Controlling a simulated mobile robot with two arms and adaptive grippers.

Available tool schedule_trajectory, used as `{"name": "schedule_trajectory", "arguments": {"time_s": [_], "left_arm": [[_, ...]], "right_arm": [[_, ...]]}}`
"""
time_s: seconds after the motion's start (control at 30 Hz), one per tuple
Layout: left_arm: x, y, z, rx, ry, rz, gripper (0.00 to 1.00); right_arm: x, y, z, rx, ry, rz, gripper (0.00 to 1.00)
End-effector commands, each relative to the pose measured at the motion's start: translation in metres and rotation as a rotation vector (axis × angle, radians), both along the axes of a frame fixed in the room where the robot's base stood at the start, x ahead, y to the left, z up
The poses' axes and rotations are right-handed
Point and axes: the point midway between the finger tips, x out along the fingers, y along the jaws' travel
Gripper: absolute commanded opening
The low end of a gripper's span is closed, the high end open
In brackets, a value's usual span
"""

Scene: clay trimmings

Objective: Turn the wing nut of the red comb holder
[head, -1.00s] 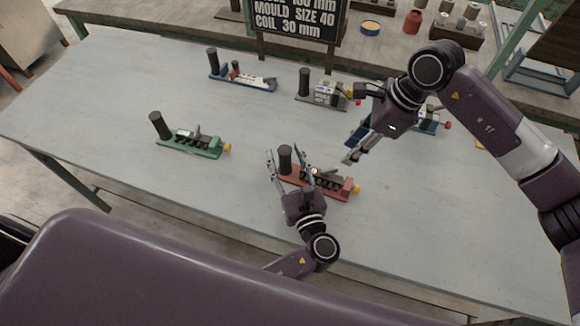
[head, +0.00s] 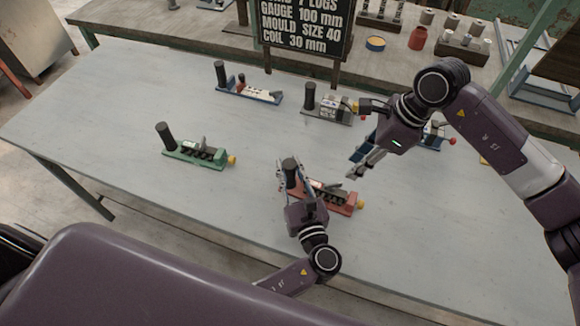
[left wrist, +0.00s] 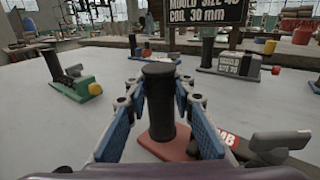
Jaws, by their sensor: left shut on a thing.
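The red comb holder (head: 338,206) lies near the front middle of the table, with an upright black handle (left wrist: 158,105) at its left end and a yellow knob (head: 361,204) at its right end. My left gripper (head: 290,172) is shut on the black handle; its blue pads flank it in the left wrist view (left wrist: 158,108). A grey piece (left wrist: 280,145) sits atop the holder at the right; I cannot tell if it is the wing nut. My right gripper (head: 361,162) is open and empty, above and right of the red holder.
A green holder (head: 190,155) stands to the left, a blue one (head: 262,97) and a grey one (head: 335,116) behind. Another blue holder (head: 436,142) is partly behind my right arm. A black sign (head: 305,30) stands at the back. The table's left front is clear.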

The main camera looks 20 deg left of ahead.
Motion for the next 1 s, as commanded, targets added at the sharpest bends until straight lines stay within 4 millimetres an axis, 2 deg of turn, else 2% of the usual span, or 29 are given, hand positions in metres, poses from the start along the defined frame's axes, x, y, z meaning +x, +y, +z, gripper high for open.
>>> {"name": "schedule_trajectory", "arguments": {"time_s": [0.13,0.3,0.57,0.73,1.0], "left_arm": [[0.0,0.0,0.0,0.0,0.0,0.0,0.0],[0.0,0.0,0.0,0.0,0.0,0.0,0.0],[0.0,0.0,0.0,0.0,0.0,0.0,0.0],[0.0,0.0,0.0,0.0,0.0,0.001,0.0],[0.0,0.0,0.0,0.0,0.0,0.0,0.0]], "right_arm": [[0.0,0.008,0.004,-0.038,-0.02,0.067,0.24],[0.0,0.023,0.015,-0.169,-0.072,0.269,0.24],[0.002,0.029,0.026,-0.325,-0.118,0.468,0.24],[0.002,0.029,0.007,-0.335,-0.117,0.479,0.24],[0.001,0.029,-0.048,-0.333,-0.116,0.479,0.24]]}}
